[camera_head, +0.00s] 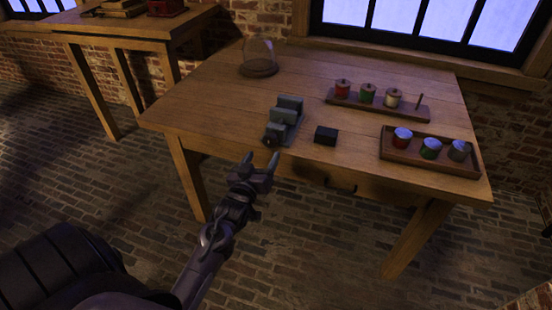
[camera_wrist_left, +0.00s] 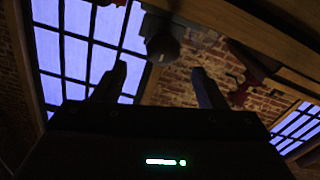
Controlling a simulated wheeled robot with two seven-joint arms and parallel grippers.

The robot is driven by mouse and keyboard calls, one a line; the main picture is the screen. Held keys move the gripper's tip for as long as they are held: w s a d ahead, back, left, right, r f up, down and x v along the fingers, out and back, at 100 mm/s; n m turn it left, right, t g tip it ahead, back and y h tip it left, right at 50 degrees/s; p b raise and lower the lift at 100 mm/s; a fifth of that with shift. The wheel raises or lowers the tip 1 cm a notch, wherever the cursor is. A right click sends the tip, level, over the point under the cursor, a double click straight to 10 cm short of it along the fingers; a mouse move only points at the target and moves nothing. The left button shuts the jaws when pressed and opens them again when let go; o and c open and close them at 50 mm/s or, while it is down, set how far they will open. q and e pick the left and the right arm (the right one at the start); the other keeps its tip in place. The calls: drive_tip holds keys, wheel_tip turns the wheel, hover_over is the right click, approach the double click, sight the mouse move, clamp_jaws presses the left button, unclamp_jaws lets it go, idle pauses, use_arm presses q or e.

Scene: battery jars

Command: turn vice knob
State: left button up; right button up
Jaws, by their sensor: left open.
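A grey-green vice (camera_head: 288,112) stands on the wooden table near its front edge. Its dark round knob (camera_head: 271,137) faces the front, toward my left gripper. My left gripper (camera_head: 261,161) is open and empty, in front of the table edge, its fingertips just short of the knob and apart from it. In the left wrist view the two fingers (camera_wrist_left: 156,82) are spread. A dark grey rounded shape (camera_wrist_left: 162,48), probably the vice's knob end, shows beyond and between them. My right gripper is not in view.
A small black block (camera_head: 326,135) lies right of the vice. A rack with spools (camera_head: 377,103) and a tray with several jars (camera_head: 429,162) are further right. A glass dome (camera_head: 258,57) stands at the back left. The table left of the vice is clear.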

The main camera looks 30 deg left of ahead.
sight(269, 144)
use_arm(q)
drive_tip(key=x, duration=0.8)
drive_tip(key=shift+s+a+f, duration=0.1)
drive_tip(key=shift+f, duration=0.15)
drive_tip(key=c, duration=1)
